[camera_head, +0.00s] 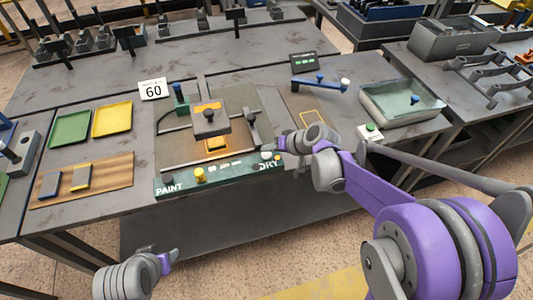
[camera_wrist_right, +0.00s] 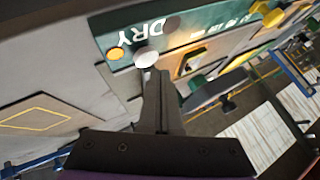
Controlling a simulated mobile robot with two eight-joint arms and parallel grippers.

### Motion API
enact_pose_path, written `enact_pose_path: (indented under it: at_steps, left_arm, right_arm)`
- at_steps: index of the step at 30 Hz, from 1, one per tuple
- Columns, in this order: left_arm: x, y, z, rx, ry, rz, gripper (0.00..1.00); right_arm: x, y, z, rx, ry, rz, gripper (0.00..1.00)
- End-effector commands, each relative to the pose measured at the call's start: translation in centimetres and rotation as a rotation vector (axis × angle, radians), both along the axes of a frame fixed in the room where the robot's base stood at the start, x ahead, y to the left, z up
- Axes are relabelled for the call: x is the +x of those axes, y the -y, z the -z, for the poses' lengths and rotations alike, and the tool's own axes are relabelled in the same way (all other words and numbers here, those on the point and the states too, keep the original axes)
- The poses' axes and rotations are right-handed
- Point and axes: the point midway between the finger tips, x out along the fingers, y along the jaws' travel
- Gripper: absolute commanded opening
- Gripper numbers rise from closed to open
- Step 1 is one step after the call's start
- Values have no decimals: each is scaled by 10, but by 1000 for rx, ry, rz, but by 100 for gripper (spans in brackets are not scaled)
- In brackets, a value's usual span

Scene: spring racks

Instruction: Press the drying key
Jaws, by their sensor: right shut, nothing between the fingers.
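The green control panel (camera_head: 225,178) runs along the front of the station, with PAINT at its left end and DRY at its right. A white round key (camera_wrist_right: 147,57) sits beside the DRY label, and an orange lamp (camera_wrist_right: 116,54) is next to it. My right gripper (camera_wrist_right: 150,74) is shut and empty, its fingertips right at the white key in the wrist view; I cannot tell whether they touch it. In the head view the right gripper (camera_head: 277,147) partly covers that panel end. My left gripper (camera_head: 174,256) is low in front of the table, its fingers too small to read.
A yellow knob (camera_head: 199,175) stands on the panel's left half. A grey block (camera_head: 209,118) is above a lit yellow piece (camera_head: 215,144) in the station. Green (camera_head: 70,130) and yellow (camera_head: 112,119) trays lie left.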

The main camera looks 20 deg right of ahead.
Motion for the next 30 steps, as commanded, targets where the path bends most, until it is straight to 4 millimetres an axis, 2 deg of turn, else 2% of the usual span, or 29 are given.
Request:
enact_pose_path:
  at_steps: [5,18,30]
  left_arm:
    - [2,0,-5,0,4,0,50]
    - [16,0,-39,0,31,0,50]
    - [16,0,-38,0,30,0,50]
  right_arm:
    - [0,0,-7,0,1,1,0]
    - [1,0,-50,0,2,0,0]
    - [0,0,-50,0,0,0,0]
